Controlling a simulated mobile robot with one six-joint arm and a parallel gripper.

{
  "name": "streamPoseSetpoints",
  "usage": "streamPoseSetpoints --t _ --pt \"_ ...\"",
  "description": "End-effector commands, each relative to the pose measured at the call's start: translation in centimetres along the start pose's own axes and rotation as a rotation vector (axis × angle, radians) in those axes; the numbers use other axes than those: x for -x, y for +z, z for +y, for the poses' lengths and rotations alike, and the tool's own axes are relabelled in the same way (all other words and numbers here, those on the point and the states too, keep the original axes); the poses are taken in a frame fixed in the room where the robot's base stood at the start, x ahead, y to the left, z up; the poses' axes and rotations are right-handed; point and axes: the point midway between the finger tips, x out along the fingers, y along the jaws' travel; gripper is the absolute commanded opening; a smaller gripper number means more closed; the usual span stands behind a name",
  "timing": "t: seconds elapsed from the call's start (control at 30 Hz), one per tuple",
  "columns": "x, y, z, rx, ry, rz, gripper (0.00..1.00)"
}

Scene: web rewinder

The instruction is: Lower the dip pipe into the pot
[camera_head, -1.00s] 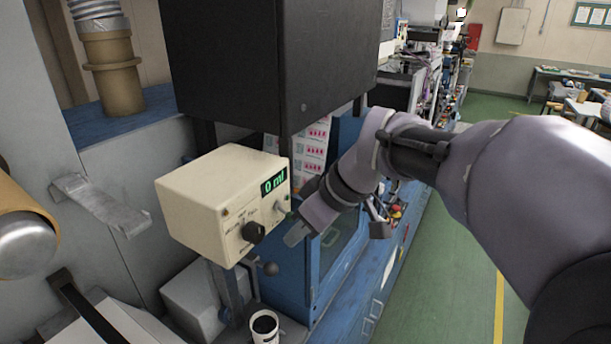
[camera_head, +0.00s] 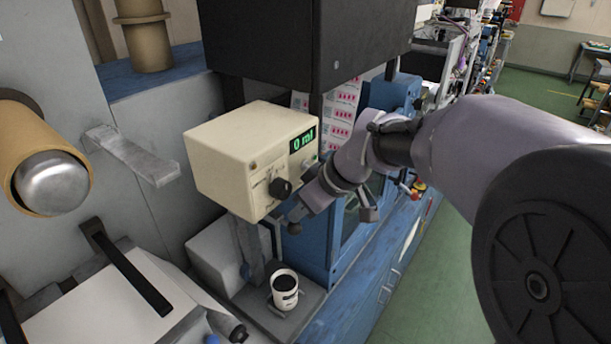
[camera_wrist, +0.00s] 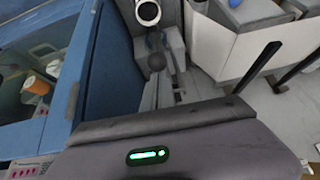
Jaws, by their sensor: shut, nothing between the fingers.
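The pot (camera_head: 285,291) is a small white cup with a dark inside, upright on a grey stand below the cream pump box (camera_head: 225,165). It also shows at the top of the wrist view (camera_wrist: 147,12). I cannot make out the dip pipe clearly. My gripper (camera_head: 292,214) is shut and empty, just above the ball knob in the head view; I cannot tell whether they touch. Its fingertips are not visible in the wrist view.
The box shows 0 ml, with a black dial (camera_head: 280,188) close to my gripper. A black cabinet (camera_head: 300,40) hangs above. A blue machine cabinet (camera_head: 345,240) stands right of the pot. A roller (camera_head: 50,180) is at left.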

Motion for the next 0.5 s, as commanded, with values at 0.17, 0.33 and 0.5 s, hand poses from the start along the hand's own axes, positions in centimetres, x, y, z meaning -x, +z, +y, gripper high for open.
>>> streamPoseSetpoints --t 0.17,0.33,0.5 --pt "-0.70 -0.03 -0.02 0.001 0.001 0.000 0.00" --pt "-0.67 -0.04 -0.01 0.000 0.001 0.000 0.00" --pt "-0.82 0.08 0.01 0.000 0.001 0.000 0.00"
